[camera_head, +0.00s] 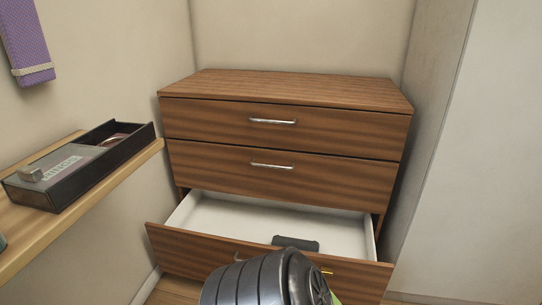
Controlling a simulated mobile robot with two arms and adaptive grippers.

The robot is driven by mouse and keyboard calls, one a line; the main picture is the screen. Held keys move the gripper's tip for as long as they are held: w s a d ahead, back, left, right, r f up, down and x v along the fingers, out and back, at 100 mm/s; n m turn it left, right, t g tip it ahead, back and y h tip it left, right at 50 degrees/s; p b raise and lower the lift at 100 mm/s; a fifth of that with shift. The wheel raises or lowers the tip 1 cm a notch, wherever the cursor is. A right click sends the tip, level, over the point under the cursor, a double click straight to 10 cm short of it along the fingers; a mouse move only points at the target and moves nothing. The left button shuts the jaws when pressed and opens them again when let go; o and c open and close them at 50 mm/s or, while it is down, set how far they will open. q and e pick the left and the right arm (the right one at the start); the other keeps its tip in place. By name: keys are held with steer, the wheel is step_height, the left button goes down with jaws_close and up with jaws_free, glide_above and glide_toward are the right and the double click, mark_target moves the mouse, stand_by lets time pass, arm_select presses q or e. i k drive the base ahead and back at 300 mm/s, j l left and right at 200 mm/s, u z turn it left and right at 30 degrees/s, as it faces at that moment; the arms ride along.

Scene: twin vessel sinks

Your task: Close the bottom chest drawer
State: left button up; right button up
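A brown wooden chest (285,88) with three drawers stands against the back wall. Its bottom drawer (185,250) is pulled out, and the white inside shows. The top drawer and the middle drawer are shut, each with a silver bar handle. One of my dark, ribbed arm parts (262,282) is in front of the bottom drawer's front panel and covers its middle. A small dark piece (297,243) shows just above the panel's top edge; I cannot tell whether it is mine or lies in the drawer. I cannot make out either gripper's fingers.
A wooden shelf (100,181) on the left wall holds a dark open tray (75,165) with items in it. A purple towel (25,40) hangs at the upper left. A pale wall stands close to the chest's right side.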

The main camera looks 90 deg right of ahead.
mark_target(209, 231)
steer(key=z, duration=2.2)
